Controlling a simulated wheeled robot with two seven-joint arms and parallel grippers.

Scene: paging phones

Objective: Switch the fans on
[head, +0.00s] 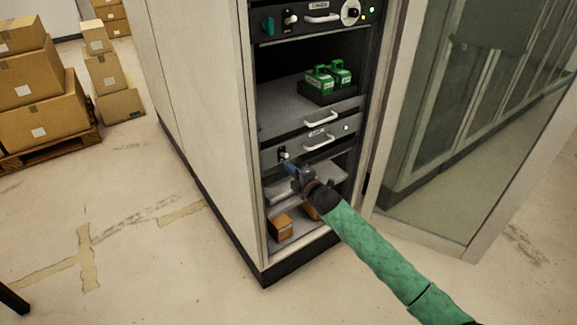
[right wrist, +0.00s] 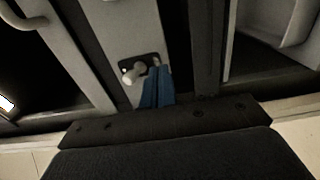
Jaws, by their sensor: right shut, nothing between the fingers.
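A grey rack panel (head: 318,140) in the open cabinet carries a small white-tipped toggle switch (head: 283,154) at its left end. My right gripper (head: 287,166) is just below this switch in the head view, shut and empty. In the right wrist view, its blue fingertips (right wrist: 157,70) are beside the pale toggle lever (right wrist: 133,74) on its black plate; I cannot tell whether they touch. A dark panel (head: 315,38) at the top has another toggle (head: 289,18) and a teal knob (head: 268,26). No readable label shows which switch is for the fans. My left gripper is not in view.
The cabinet's glass door (head: 470,110) stands open on the right. Green devices (head: 321,82) sit in a dark tray on a middle shelf. Small brown boxes (head: 281,228) lie at the bottom. Cartons (head: 40,105) stand at the far left; the floor between is clear.

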